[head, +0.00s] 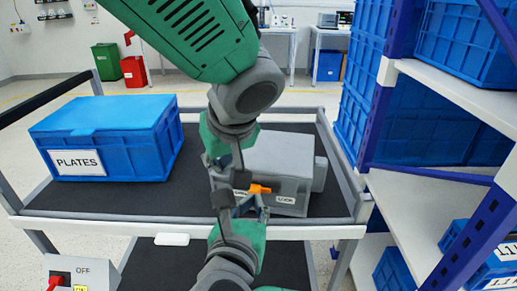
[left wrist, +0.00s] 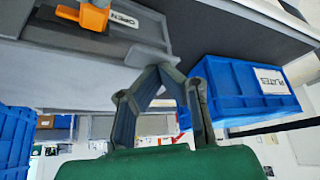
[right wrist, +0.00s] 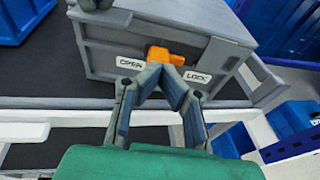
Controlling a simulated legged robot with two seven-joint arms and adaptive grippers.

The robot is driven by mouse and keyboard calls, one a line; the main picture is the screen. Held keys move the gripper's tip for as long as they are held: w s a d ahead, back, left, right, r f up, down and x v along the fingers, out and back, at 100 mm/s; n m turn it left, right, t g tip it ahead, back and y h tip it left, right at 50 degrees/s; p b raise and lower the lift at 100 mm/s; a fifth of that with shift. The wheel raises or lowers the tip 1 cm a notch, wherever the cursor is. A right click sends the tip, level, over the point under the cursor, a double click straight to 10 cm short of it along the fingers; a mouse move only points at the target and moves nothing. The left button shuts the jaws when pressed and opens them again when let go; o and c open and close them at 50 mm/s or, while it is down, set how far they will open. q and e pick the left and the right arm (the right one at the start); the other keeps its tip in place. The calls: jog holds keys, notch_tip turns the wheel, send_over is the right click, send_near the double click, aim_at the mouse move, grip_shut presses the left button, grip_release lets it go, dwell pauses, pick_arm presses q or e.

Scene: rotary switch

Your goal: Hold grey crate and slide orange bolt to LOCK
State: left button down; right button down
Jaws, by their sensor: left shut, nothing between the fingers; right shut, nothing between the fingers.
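The grey crate (head: 290,152) stands on the dark cart shelf. Its front bears an OPEN label (right wrist: 130,63) on the left and a LOCK label (right wrist: 197,77) on the right. The orange bolt (right wrist: 165,56) sits between the labels; it also shows in the head view (head: 260,188) and left wrist view (left wrist: 90,17). My left gripper (head: 221,165) is shut and empty by the crate's left side; its tips (left wrist: 160,68) appear close to a crate corner, contact unclear. My right gripper (right wrist: 163,69) is shut and empty, its tips just in front of the bolt; I cannot tell whether they touch.
A blue PLATES box (head: 110,130) stands on the left of the cart (head: 75,198). A shelf rack (head: 440,90) with blue crates rises close on the right. A panel marked OFF (head: 82,272) is at the lower left. My arms hide part of the crate.

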jog(key=shift+s+d, duration=0.1)
jog(key=shift+d, duration=0.5)
jog(key=shift+d, duration=0.35)
jog(key=shift+s+d, duration=0.2)
jog(key=shift+d, duration=0.55)
jog(key=shift+s+d, duration=0.15)
jog(key=shift+d, duration=0.6)
jog(key=c, duration=1.4)
grip_release()
jog(key=shift+c, duration=0.2)
jog(key=shift+s, duration=0.1)
jog(key=shift+v, duration=2.45)
